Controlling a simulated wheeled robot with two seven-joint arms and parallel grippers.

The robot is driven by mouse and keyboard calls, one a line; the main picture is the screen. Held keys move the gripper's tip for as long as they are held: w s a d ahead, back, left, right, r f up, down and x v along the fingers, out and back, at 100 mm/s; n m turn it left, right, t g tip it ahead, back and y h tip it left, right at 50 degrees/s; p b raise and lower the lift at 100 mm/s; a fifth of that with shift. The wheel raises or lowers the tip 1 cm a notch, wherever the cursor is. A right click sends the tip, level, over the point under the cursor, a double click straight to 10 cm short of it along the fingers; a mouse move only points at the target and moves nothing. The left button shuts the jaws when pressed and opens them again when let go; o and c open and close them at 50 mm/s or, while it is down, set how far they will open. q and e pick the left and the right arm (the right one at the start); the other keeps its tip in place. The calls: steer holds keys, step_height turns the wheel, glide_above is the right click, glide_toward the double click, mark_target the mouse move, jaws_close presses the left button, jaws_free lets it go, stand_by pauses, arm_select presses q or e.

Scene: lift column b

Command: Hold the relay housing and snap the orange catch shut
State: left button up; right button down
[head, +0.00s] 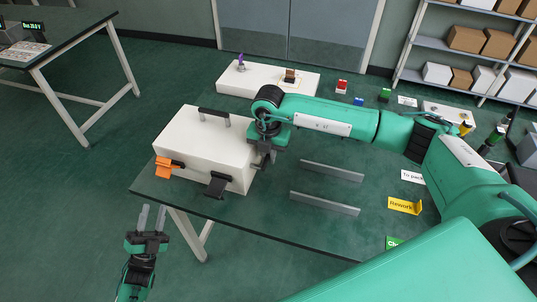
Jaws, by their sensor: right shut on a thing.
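The relay housing is a white box (200,148) with a dark top handle (214,113), standing at the table's left end. The orange catch (163,168) is at the left of its front face and sticks outward from it. A black catch (216,186) is further right on the same face. My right gripper (263,157) is at the housing's right side, shut on it; its fingertips are partly hidden. My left gripper (152,217) is open and empty, fingers pointing up, in front of and below the orange catch, apart from it.
Two grey rails (325,203) stand on the green table (275,222) right of the housing. A yellow "Rework" sign (404,205) is further right. Behind are a white fixture block (300,86), a red block (341,86) and a green block (385,94). My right arm spans the table.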

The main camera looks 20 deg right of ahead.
mark_target(167, 168)
arm_select(q)
steer(key=shift+d+r+m+g+h, duration=0.1)
steer(key=shift+d+m+g+h, duration=0.1)
steer(key=shift+m+g+h, duration=0.3)
steer(key=c, duration=0.7)
steer(key=m+g, duration=0.1)
steer(key=m, duration=0.1)
steer(key=d+m+g, duration=0.1)
steer(key=m, duration=0.1)
steer(key=d+m+g, duration=0.1)
steer(key=m+g, duration=0.1)
steer(key=shift+s+d+r+m+h, duration=0.1)
steer(key=shift+s+d+m+h, duration=0.1)
steer(key=shift+s+m+h, duration=0.15)
steer(key=shift+w+d+r+m+g+y, duration=0.2)
steer(key=shift+w+r+m+y, duration=0.75)
steer(key=shift+m, duration=1.75)
steer(key=shift+w+d+r+m+g+y, duration=0.1)
steer(key=shift+w+d+r+m+y, duration=0.2)
steer(key=shift+w+r+m+y, duration=1.5)
steer(key=shift+w+d+f+m+g+y, duration=0.1)
steer(key=shift+w+d+f+m+y, duration=0.25)
steer(key=shift+m, duration=3.2)
steer(key=shift+s+a, duration=0.1)
